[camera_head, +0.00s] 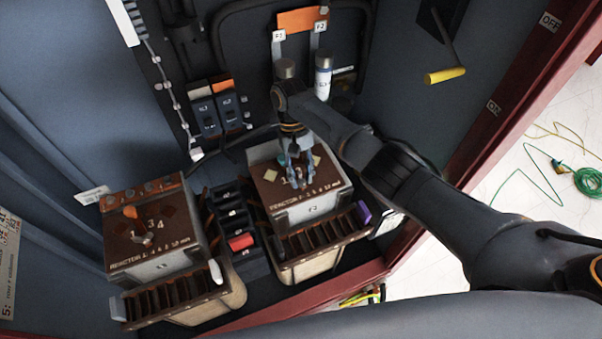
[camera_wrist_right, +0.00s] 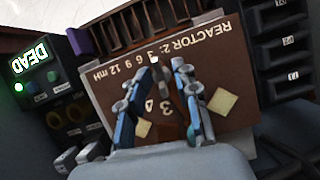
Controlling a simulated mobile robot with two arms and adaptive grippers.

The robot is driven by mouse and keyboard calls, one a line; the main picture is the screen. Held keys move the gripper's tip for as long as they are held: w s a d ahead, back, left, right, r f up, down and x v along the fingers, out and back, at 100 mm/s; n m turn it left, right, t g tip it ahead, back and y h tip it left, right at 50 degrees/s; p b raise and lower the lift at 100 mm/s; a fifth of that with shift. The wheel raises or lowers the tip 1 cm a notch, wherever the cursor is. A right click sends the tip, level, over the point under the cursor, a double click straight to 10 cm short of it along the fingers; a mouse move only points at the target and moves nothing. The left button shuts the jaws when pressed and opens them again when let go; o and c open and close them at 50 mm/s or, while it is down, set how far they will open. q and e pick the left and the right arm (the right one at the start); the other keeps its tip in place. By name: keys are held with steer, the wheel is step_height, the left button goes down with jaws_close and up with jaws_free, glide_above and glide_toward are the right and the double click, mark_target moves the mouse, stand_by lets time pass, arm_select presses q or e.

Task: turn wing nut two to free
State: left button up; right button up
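The Reactor 2 box (camera_head: 330,195) has a brown top panel that also shows in the wrist view (camera_wrist_right: 105,70). My right gripper (camera_head: 298,183) points down over the middle of this panel. In the wrist view its two fingers (camera_wrist_right: 171,75) stand apart. A dark reddish-brown piece (camera_wrist_right: 172,112) shows between them, possibly the wing nut; I cannot tell whether the fingers touch it. The fingers hide much of the panel's middle. My left gripper is not in view.
A black module column with a red block (camera_head: 241,242) stands between the boxes. A slotted rack (camera_head: 322,235) with a purple end lies in front of Reactor 2. A lit DEAD indicator (camera_wrist_right: 37,62) is at the wrist view's left. A yellow-handled lever (camera_head: 445,75) is at upper right.

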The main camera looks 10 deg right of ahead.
steer(key=v, duration=1.2)
steer(key=shift+s+f, duration=0.1)
